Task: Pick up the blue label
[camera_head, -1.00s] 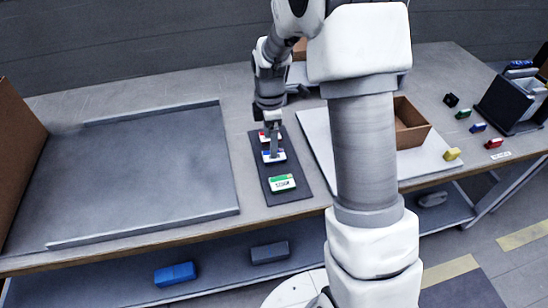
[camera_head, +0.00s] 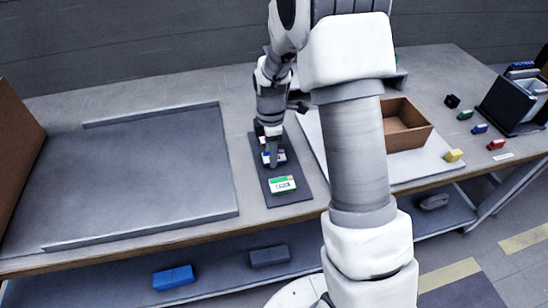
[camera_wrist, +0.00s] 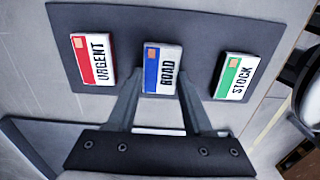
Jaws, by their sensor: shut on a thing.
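The blue label (camera_wrist: 164,70) is a small white block with a blue stripe and the word ROAD. It is in the middle of a row of three in the wrist view, and in the head view my arm partly hides it (camera_head: 281,157). My gripper (camera_wrist: 162,90) is shut on it, with one finger at each side. The label appears to be at the dark mat (camera_wrist: 200,20); I cannot tell whether it is lifted. In the head view my gripper (camera_head: 273,162) points down over the mat.
The red URGENT label (camera_wrist: 93,60) and green STOCK label (camera_wrist: 234,76) lie on either side, close to the fingers. A large grey tray (camera_head: 150,170) is left of the mat. An open cardboard box (camera_head: 408,125) and several small coloured blocks are to the right.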

